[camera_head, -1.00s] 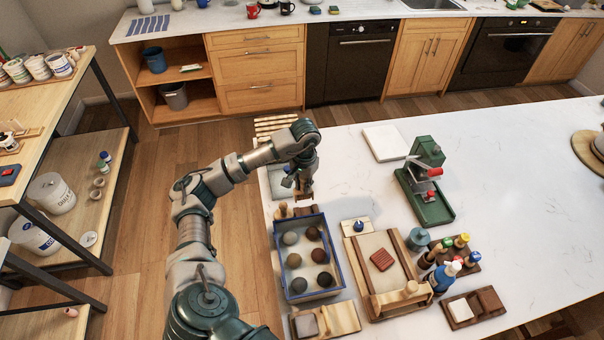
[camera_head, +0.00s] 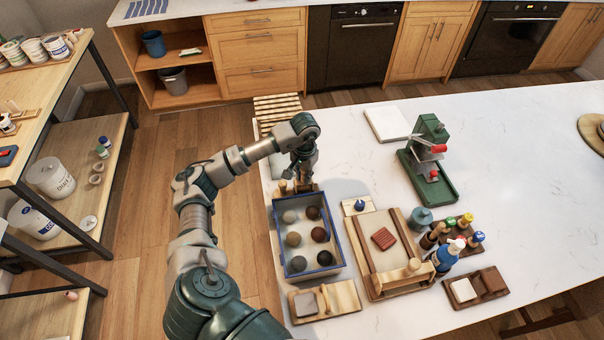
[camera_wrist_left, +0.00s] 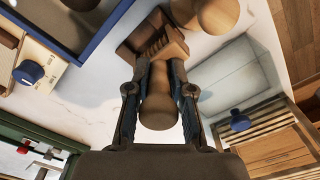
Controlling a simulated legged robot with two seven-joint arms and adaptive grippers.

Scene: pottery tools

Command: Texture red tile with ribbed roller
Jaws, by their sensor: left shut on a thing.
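The red tile (camera_head: 383,239) lies flat on a pale board between wooden rails (camera_head: 362,256), right of the blue-rimmed tray. My left gripper (camera_head: 304,180) points down just behind that tray, at the wooden tool rack. In the left wrist view my left gripper (camera_wrist_left: 159,108) is shut on a rounded wooden handle (camera_wrist_left: 158,88). Beyond the handle is a ribbed wooden part (camera_wrist_left: 160,42) by a brown wooden block (camera_wrist_left: 135,52); I cannot tell whether it still touches the block. The tile is not in the wrist view. My right gripper is not in view.
The blue-rimmed tray (camera_head: 338,262) holds several balls. A second wooden handle (camera_wrist_left: 206,12) stands close beside the held one. A blue-knobbed stamp (camera_head: 359,205), a green press (camera_head: 432,165) and bottles (camera_head: 447,252) stand nearby.

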